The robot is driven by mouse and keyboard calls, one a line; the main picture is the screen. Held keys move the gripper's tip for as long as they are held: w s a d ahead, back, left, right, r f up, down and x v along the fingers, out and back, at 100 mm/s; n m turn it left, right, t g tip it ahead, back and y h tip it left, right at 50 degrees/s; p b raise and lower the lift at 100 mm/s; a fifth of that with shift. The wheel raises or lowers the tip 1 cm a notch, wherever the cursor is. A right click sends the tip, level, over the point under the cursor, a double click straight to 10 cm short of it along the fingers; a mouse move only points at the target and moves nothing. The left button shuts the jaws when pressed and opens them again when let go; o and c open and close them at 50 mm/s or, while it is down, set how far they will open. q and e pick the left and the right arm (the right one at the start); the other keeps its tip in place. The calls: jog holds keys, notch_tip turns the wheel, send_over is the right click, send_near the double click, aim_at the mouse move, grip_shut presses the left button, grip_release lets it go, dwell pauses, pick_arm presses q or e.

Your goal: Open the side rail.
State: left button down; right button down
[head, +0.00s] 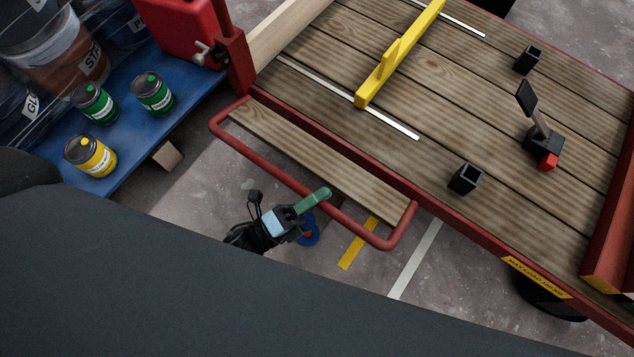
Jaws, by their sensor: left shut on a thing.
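The side rail (265,168) is a red tube bent into a long U along the near side of the wooden trolley deck (440,130). Its outer bar stands out from the deck's red edge, with a wooden board (310,150) showing between them. My left gripper (316,199), with green fingers, is shut on the outer bar, right of its middle. The fingers hide a short piece of the bar. My right gripper is not in view.
A yellow bar tool (400,55), black sockets (465,178) and a black-and-red stand (542,145) are on the deck. Paint tins (92,156) stand on a blue surface (130,122) at left. Bare floor (200,190) shows below the rail.

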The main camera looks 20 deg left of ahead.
pick_arm(q)
jog(key=shift+s, duration=0.25)
jog(key=c, duration=1.3)
grip_release()
jog(key=shift+w, duration=0.1)
jog(key=p+v, duration=0.1)
jog(key=v, duration=0.7)
jog(key=shift+p, duration=0.35)
